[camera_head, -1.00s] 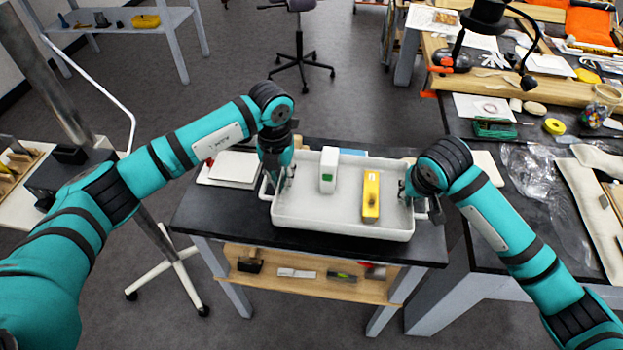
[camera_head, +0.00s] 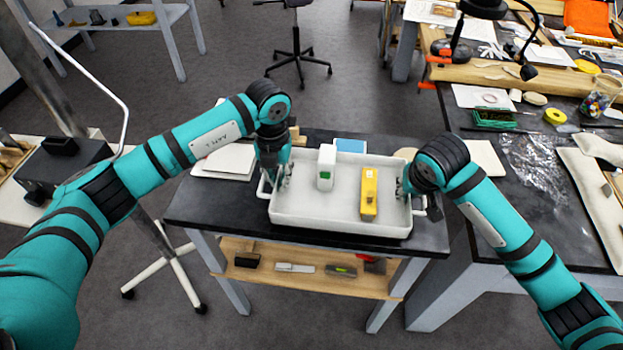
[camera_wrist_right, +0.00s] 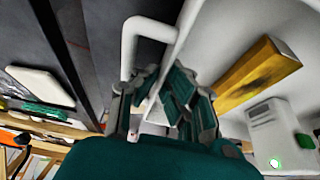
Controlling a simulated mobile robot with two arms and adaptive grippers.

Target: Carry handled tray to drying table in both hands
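The white handled tray (camera_head: 340,224) is over the dark-topped table (camera_head: 200,218), near its front edge. Whether it touches the tabletop is hard to tell. It carries a white box with a green patch (camera_head: 326,168) and a yellow block (camera_head: 369,194), both upright. My left gripper (camera_head: 276,183) is at the tray's left handle and appears shut on it; its fingertips are partly hidden. My right gripper (camera_head: 405,187) is at the right handle. In the right wrist view my right gripper's fingers (camera_wrist_right: 160,105) close around the white handle (camera_wrist_right: 130,50) beside the tray wall.
A cluttered dark workbench (camera_head: 535,160) stands close on the right. A wheeled stand (camera_head: 165,265) is at left. A stool (camera_head: 297,60) and open floor lie beyond; another table (camera_head: 165,22) is back left.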

